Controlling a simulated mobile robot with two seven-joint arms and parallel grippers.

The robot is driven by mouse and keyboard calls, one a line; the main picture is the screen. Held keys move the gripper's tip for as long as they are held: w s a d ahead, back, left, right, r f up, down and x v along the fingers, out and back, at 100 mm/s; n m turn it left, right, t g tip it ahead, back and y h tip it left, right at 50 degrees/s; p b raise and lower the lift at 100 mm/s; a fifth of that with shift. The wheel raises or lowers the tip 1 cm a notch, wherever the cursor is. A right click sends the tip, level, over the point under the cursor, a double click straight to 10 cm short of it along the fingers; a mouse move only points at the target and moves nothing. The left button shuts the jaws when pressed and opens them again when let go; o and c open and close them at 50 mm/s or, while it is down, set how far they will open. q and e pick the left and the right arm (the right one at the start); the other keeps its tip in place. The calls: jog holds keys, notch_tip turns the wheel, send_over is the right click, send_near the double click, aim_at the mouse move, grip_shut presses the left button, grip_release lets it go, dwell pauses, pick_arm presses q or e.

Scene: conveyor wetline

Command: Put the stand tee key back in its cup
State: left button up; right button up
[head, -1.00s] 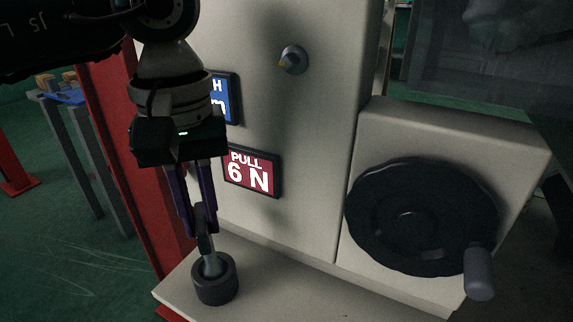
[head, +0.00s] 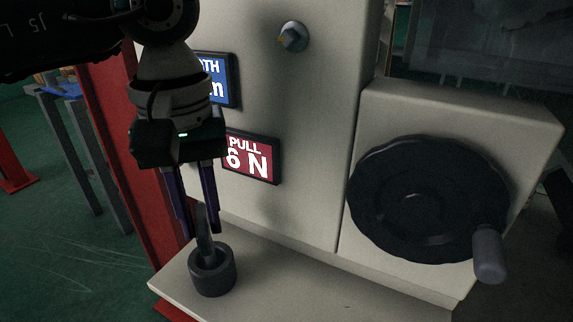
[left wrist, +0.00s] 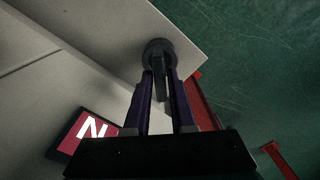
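The stand tee key (head: 204,232) is a grey bar standing in a dark round cup (head: 212,278), leaning slightly, its lower end hidden inside the cup. The cup sits on the pale ledge at the machine's foot. My left gripper (head: 202,232) points down above the cup. Its two purple fingers are spread apart on either side of the key's upper part, with a gap visible. The left wrist view also shows the key (left wrist: 161,88) between the parted fingers and the cup (left wrist: 159,50) beyond their tips. My right gripper is not in view.
The machine's pale ledge (head: 300,288) is clear right of the cup. A black handwheel (head: 415,200) with a grey handle stands at the right. A red PULL 6 N display (head: 250,157) and a blue display sit behind the gripper. A red post (head: 125,160) stands to the left.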

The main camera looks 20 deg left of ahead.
pick_arm(q)
jog(key=o, duration=0.4)
jog(key=shift+r, duration=0.15)
notch_tip(320, 180, up, 9)
jog(key=p, duration=0.3)
jog(key=shift+f, duration=0.2)
jog(key=shift+r+p, duration=0.3)
jog(key=shift+r, duration=0.25)
